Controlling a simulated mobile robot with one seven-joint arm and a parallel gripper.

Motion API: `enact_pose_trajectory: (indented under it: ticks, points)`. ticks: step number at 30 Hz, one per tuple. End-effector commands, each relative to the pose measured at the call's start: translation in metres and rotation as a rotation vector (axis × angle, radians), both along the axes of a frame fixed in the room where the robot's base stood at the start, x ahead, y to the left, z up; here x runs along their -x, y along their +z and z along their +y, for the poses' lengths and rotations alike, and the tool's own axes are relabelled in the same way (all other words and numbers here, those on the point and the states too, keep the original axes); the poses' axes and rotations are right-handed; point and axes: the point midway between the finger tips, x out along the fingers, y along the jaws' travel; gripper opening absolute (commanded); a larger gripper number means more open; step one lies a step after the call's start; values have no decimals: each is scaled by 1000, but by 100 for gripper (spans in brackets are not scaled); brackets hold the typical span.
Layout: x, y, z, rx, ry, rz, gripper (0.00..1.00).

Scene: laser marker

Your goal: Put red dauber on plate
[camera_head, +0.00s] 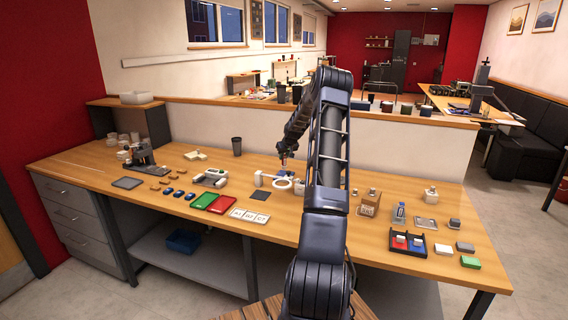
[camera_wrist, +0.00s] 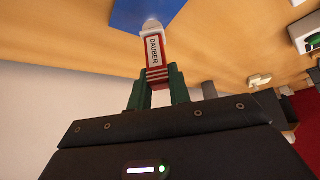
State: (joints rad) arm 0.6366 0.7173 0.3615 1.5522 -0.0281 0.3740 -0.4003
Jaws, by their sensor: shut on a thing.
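My gripper (camera_wrist: 158,90) is shut on the red dauber (camera_wrist: 154,50), a red and white stick labelled "DAUBER" with a pale tip. In the wrist view the tip overlaps the edge of a flat blue surface (camera_wrist: 140,14), likely the plate; I cannot tell whether they touch. In the head view my gripper (camera_head: 283,158) is over the middle of the workbench, with a small bit of red from the dauber showing below it.
The wooden workbench (camera_head: 130,202) holds a white ring (camera_head: 283,183), a black cup (camera_head: 237,146), green and red trays (camera_head: 221,204), white labelled cards (camera_head: 248,215) and a black tray with red and blue pads (camera_head: 423,236). A low partition stands behind. The bench's front left has bare room.

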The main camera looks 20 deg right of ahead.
Motion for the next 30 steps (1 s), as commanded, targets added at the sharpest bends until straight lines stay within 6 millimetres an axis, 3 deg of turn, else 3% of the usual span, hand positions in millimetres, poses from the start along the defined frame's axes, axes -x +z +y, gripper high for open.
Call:
enact_pose_trajectory:
  ticks: [8,20,21,24,30]
  points:
    - [0,-36,0,-1,0,2,0]
    - [0,-40,0,-1,1,1,0]
    - [0,-39,0,0,0,1,25]
    - [0,-39,0,0,0,1,41]
    - [0,-39,0,0,0,1,41]
